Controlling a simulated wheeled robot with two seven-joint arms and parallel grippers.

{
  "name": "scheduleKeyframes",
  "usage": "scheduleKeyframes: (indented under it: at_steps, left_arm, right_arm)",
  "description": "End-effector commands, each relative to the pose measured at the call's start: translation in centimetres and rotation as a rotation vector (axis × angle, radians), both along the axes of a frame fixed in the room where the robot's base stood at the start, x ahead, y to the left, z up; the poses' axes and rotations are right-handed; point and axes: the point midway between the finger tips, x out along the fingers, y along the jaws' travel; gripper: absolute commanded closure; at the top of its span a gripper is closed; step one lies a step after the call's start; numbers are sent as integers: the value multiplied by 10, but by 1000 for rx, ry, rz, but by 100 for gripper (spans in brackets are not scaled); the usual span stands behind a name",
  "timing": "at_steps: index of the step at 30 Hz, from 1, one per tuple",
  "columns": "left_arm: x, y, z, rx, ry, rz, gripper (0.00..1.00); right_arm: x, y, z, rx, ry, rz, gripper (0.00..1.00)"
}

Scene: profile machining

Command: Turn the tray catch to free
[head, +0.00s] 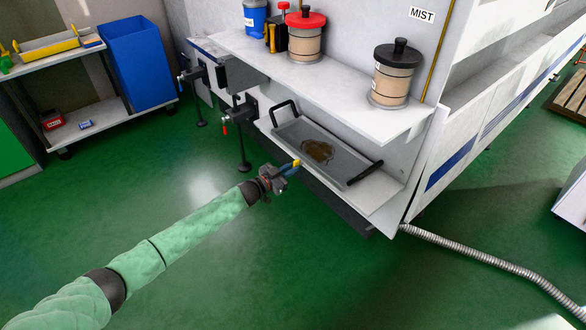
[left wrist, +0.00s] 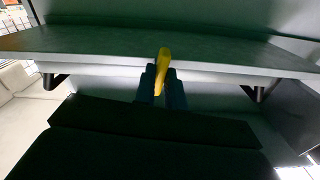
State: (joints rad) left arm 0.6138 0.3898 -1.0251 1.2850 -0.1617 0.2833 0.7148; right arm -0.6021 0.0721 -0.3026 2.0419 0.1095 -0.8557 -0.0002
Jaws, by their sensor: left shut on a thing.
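The tray catch is a small yellow lever (head: 297,162) at the front edge of the lower shelf, in front of the tray. In the left wrist view the yellow lever (left wrist: 162,66) stands nearly upright, leaning slightly, between two dark blue fingertips. My left gripper (head: 288,169) is shut on it. The grey tray (head: 291,131) lies on the lower shelf with a black handle at each end and a dark brown puddle inside. The catch's mount is hidden by the gripper. My right gripper is in neither view.
An upper shelf (head: 345,92) overhangs the tray and bears a red-lidded jar (head: 305,42), a black-lidded jar (head: 392,78) and a blue container (head: 255,18). Black clamps (head: 243,110) stand left of the tray. A ribbed hose (head: 480,258) crosses the green floor, otherwise clear in front.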

Motion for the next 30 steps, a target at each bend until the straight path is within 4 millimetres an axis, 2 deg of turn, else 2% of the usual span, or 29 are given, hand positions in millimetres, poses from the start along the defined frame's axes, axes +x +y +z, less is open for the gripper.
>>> scheduleKeyframes:
  at_steps: [6,18,25,30]
  left_arm:
    - [1,0,-1,130,-181,1,100]
    - [0,0,-1,162,-225,1,100]
    - [0,0,-2,310,-430,0,100]
    - [0,1,-1,374,-516,0,100]
  right_arm:
    - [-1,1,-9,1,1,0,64]
    - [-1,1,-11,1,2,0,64]
    - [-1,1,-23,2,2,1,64]
    - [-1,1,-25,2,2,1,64]
